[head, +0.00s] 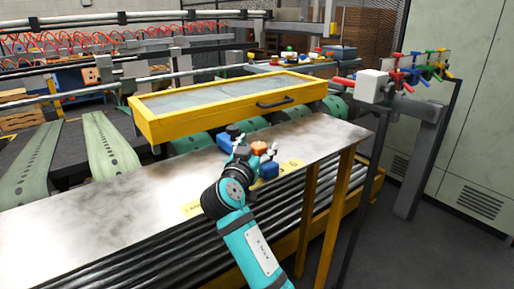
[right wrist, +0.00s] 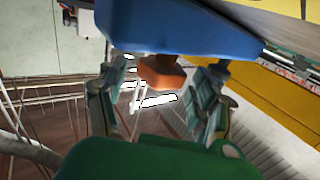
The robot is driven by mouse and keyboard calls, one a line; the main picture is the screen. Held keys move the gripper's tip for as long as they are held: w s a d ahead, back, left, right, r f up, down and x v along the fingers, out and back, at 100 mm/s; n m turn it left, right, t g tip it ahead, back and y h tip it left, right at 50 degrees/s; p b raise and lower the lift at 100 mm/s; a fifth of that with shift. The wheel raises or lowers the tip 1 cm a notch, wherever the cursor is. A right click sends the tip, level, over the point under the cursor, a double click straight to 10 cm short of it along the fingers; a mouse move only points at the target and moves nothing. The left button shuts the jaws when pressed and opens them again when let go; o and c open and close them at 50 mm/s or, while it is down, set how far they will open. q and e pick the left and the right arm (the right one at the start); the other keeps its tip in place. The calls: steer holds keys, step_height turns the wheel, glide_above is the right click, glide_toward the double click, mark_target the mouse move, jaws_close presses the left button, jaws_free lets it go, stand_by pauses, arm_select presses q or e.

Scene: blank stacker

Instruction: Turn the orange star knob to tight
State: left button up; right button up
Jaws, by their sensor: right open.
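The orange star knob (head: 259,147) sits by a blue block (head: 268,169) on the metal table, near its right end. My right gripper (head: 257,154) is at the knob, with its fingers open around it. In the right wrist view the knob (right wrist: 162,72) hangs below a large blue body (right wrist: 175,28) and lies between the two spread fingers (right wrist: 163,90). A gap shows on both sides of the knob, and I cannot make out any contact. The knob's marking is not readable. My left gripper is out of view.
A yellow framed cover with a black handle (head: 205,105) is just behind the knob. The shiny metal tabletop (head: 100,215) is bare on the left. Black rollers (head: 130,268) run below its front edge. Coloured valves (head: 420,68) stand at the right.

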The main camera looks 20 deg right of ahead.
mark_target(257, 146)
step_height(257, 146, up, 10)
stand_by(0.6)
